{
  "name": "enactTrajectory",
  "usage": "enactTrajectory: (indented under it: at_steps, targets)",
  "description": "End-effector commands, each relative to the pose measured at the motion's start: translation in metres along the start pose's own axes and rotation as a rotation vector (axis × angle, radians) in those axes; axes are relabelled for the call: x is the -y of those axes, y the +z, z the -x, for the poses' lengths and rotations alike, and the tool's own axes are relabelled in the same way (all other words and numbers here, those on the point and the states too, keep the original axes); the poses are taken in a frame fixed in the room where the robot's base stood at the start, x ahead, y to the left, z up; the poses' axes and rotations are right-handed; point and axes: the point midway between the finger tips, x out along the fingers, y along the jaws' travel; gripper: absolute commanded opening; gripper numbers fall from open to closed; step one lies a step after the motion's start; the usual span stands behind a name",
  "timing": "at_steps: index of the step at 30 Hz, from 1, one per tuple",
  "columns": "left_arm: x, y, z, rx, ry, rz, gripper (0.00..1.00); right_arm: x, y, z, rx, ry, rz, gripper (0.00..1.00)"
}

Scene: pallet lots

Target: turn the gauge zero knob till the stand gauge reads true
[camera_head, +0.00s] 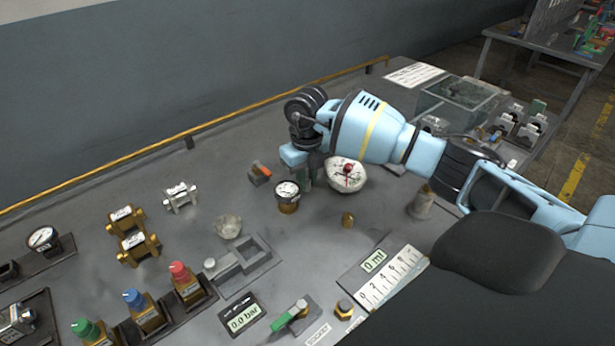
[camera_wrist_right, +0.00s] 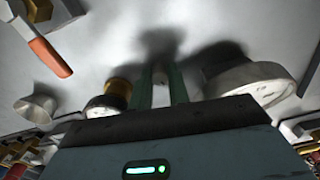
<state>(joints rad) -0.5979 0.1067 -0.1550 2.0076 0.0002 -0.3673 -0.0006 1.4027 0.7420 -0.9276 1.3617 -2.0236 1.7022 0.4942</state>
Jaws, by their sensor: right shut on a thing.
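My right gripper (camera_head: 308,180) reaches down to the bench between two gauges. In the right wrist view its green fingers (camera_wrist_right: 161,82) are shut on a small pale knob (camera_wrist_right: 160,74), which they mostly cover. The large white-faced gauge (camera_head: 347,183) with a red hub and needle is just right of the fingers; it also shows in the wrist view (camera_wrist_right: 248,78). A smaller brass-bodied gauge (camera_head: 287,188) stands just left of them, and also shows in the wrist view (camera_wrist_right: 104,102). Their exact readings are too small to tell. My left gripper is out of view.
A dark block with an orange part (camera_head: 260,173) lies left of the gripper. A brass knob (camera_head: 348,219) stands in front. A digital display (camera_head: 243,318) reads 0.0 bar. Colored-capped valves (camera_head: 180,272) stand front left. A yellow rail (camera_head: 225,122) runs along the back.

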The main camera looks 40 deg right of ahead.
Motion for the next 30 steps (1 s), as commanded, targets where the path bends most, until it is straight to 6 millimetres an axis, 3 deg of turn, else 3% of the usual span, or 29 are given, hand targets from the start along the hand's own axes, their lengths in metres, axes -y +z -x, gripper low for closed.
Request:
enactTrajectory:
  at_steps: [10,11,15,24,30]
  targets:
    - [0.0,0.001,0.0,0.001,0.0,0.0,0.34,0.0,0.0,0.0,-0.001,0.0,0.014,0.0]
    - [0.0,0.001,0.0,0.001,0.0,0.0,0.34,0.0,0.0,0.0,-0.001,0.0,0.014,0.22]
    - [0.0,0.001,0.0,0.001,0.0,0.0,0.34,0.0,0.0,0.0,0.0,0.0,0.013,0.4]
    - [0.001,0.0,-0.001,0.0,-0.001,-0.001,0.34,0.0,0.0,0.001,0.0,0.0,0.013,0.4]
    - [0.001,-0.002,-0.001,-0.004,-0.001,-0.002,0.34,0.001,0.001,0.024,0.004,0.0,0.013,0.4]
